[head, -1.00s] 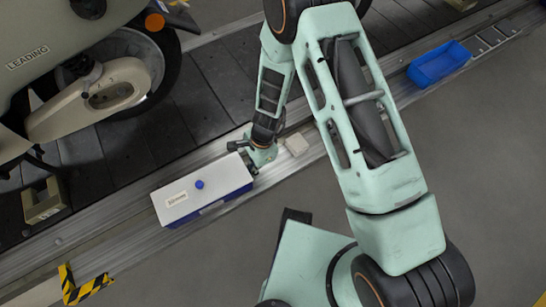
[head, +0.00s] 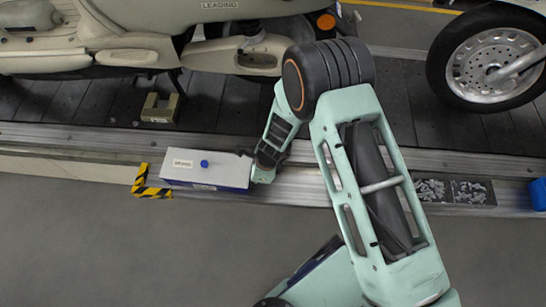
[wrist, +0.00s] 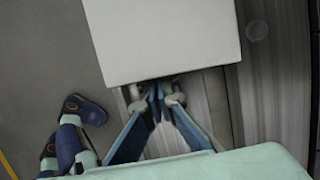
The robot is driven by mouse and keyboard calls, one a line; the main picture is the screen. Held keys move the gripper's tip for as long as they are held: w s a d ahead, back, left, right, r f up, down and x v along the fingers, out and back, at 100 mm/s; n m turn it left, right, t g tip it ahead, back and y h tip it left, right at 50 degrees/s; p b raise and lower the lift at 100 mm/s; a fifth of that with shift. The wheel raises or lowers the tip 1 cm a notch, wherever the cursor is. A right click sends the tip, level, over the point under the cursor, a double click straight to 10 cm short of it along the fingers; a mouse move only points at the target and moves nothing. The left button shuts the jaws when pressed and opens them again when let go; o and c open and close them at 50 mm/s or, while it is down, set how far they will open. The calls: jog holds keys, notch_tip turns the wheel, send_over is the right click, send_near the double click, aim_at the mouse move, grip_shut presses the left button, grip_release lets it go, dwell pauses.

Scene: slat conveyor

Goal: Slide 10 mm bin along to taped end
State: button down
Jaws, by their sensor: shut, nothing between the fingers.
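The bin (head: 205,170) is a blue box with a flat white lid, a blue knob and a small label too small to read surely. It sits on the metal rail, its left end right beside the yellow-and-black tape corner (head: 149,183). My gripper (head: 257,174) is at the bin's right end, low against that face. In the wrist view the pale lid (wrist: 165,40) fills the top, and my gripper's fingers (wrist: 157,92) are shut and empty at its near edge. Whether they touch the bin is hard to tell.
The metal rail (head: 80,140) runs along the dark slat conveyor (head: 215,110), which carries a motorcycle (head: 190,40). A beige block (head: 160,107) stands on the slats behind the bin.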

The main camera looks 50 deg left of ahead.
aim_at(241, 180)
jog(key=s+a, duration=0.3)
jog(key=shift+s, duration=0.25)
jog(key=shift+r, duration=0.1)
